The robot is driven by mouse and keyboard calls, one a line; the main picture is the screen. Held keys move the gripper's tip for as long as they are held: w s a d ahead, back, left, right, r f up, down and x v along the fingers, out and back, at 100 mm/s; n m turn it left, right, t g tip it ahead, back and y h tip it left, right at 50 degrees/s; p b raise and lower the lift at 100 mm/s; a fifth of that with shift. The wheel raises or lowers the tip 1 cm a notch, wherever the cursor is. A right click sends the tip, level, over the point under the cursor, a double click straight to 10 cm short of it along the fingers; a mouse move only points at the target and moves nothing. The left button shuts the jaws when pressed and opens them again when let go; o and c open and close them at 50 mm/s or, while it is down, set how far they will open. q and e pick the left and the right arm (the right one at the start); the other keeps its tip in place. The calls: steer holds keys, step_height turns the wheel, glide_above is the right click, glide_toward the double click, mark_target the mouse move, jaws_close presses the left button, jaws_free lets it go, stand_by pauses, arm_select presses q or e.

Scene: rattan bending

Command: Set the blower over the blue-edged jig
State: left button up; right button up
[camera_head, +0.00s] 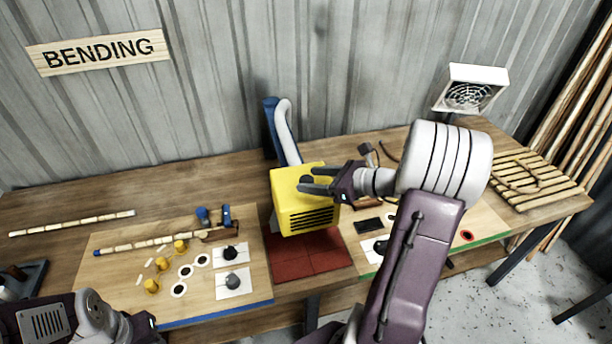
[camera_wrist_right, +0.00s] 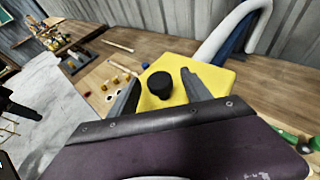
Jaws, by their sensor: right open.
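The blower is a yellow box (camera_head: 305,217) with a dark slotted front and a black knob (camera_wrist_right: 160,85) on top. It is above the red mat, and I cannot tell whether it touches it. My right gripper (camera_head: 310,181) is at the blower's top, its open fingers on either side of the knob, with gaps visible in the wrist view. The blue-edged jig (camera_head: 246,310) is a wooden board at the front left, with a bamboo rod and yellow pegs on it. My left gripper (camera_head: 145,325) is at the bottom left; its fingers are not visible.
A red mat (camera_head: 312,262) lies between the blue-edged jig and a green-edged board (camera_head: 488,240). A white hose (camera_head: 284,130) on a blue stand is behind the blower. A grilled white unit (camera_head: 470,92) is at the back right. Another rod (camera_head: 72,223) lies at the back left.

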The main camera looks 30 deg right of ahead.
steer(key=shift+x, duration=0.75)
steer(key=shift+w+a+f, duration=0.15)
steer(key=shift+w+a, duration=0.15)
steer(key=shift+s+a, duration=0.1)
jaws_close()
stand_by(0.5)
